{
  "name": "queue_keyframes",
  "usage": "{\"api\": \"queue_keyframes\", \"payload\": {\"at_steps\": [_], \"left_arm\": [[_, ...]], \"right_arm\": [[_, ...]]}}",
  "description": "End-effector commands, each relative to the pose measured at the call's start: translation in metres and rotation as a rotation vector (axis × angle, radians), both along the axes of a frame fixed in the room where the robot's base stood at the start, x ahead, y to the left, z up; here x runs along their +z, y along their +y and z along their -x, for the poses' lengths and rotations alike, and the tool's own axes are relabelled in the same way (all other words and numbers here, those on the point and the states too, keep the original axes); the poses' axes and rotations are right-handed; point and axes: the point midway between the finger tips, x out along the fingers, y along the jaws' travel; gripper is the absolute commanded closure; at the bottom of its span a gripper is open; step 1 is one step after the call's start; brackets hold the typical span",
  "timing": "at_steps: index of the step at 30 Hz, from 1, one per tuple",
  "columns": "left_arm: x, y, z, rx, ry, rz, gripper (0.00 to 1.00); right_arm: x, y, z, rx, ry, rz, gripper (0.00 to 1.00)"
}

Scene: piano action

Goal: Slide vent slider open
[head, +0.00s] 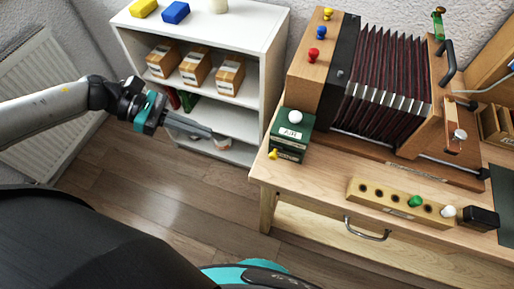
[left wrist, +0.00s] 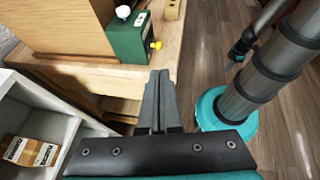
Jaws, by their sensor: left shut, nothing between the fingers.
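A small wooden piece with a white knob (head: 459,135) sits on the right end board of the bellows unit (head: 385,80); it looks like the vent slider, but it is too small to tell how far it is slid. My left gripper (head: 211,134) is shut and empty. It hangs in the air in front of the white shelf, left of the table and far from the knob. In the left wrist view its closed fingers (left wrist: 160,78) point toward the table corner, with the green box (left wrist: 127,36) beyond.
The wooden table (head: 330,178) bears a green box (head: 290,135) with white and yellow knobs, and a peg block (head: 385,200) at the front. A black block (head: 481,217) stands beside it. The white shelf (head: 268,40) holds cardboard boxes. Floor (head: 150,195) is clear.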

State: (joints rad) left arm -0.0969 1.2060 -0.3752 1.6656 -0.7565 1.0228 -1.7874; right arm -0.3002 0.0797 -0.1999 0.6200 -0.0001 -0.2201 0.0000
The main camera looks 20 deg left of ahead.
Motion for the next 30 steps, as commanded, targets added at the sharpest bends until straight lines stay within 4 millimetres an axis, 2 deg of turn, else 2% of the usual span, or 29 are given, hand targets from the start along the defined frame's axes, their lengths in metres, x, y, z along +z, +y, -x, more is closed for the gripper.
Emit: {"api": "queue_keyframes", "payload": {"at_steps": [5,8,21,25,30], "left_arm": [[-0.001,-0.003,-0.001,0.003,0.001,0.002,1.0],[-0.005,-0.011,-0.003,0.004,0.0,0.004,1.0],[-0.043,-0.089,-0.019,0.004,0.0,0.007,1.0],[-0.053,-0.107,-0.022,0.004,0.0,0.005,1.0],[-0.06,-0.12,-0.025,0.005,0.001,0.003,1.0]], "right_arm": [[0.0,0.0,0.0,0.0,0.0,0.0,1.0],[0.0,0.0,0.0,0.0,0.0,0.0,1.0],[0.002,0.0,0.0,0.0,0.0,0.0,1.0],[0.004,0.0,0.0,0.0,0.0,0.0,1.0],[0.005,0.0,0.0,0.0,0.0,0.0,1.0]]}}
